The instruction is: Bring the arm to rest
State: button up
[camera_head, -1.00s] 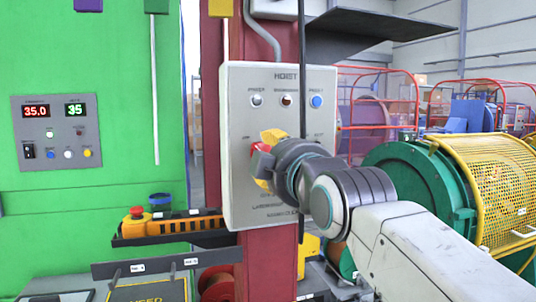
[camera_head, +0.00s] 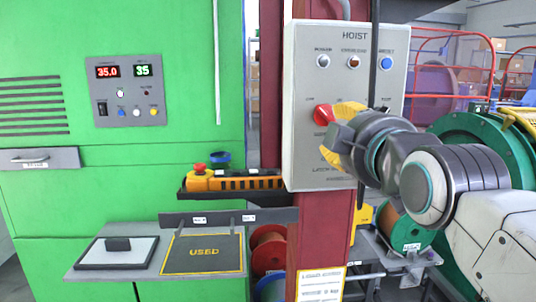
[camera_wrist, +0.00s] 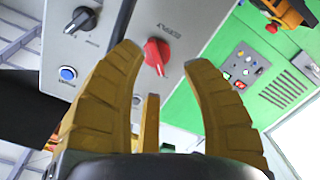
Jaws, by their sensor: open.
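My gripper (camera_head: 338,132) is at the front of the grey hoist panel (camera_head: 302,130), at the end of my raised arm. Its yellow fingers also show in the wrist view (camera_wrist: 163,75), spread apart with nothing held between them. A red rotary knob (camera_head: 322,114) on the panel lies just left of the fingers in the head view. In the wrist view the red knob (camera_wrist: 156,55) shows beyond the gap between the fingertips. I cannot tell whether a finger touches it. A black knob (camera_wrist: 81,20) is further left there.
A green cabinet (camera_head: 60,180) with red and green displays fills the left. A small shelf (camera_head: 105,273) with a dark "USED" plate (camera_head: 203,254) juts out below. A black tray with a yellow emergency-stop box (camera_head: 200,180) sits left of the panel. Green machinery (camera_head: 482,130) stands at right.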

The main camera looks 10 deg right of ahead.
jog(key=s+f+m+g+p, duration=0.8)
jog(key=s+f+g+p, duration=0.5)
jog(key=s+f, duration=0.6)
notch_tip(320, 180, down, 4)
jog(key=shift+s+r+m+g+p, duration=0.15)
jog(key=shift+s+m+g+p, duration=0.2)
jog(key=shift+p, duration=0.2)
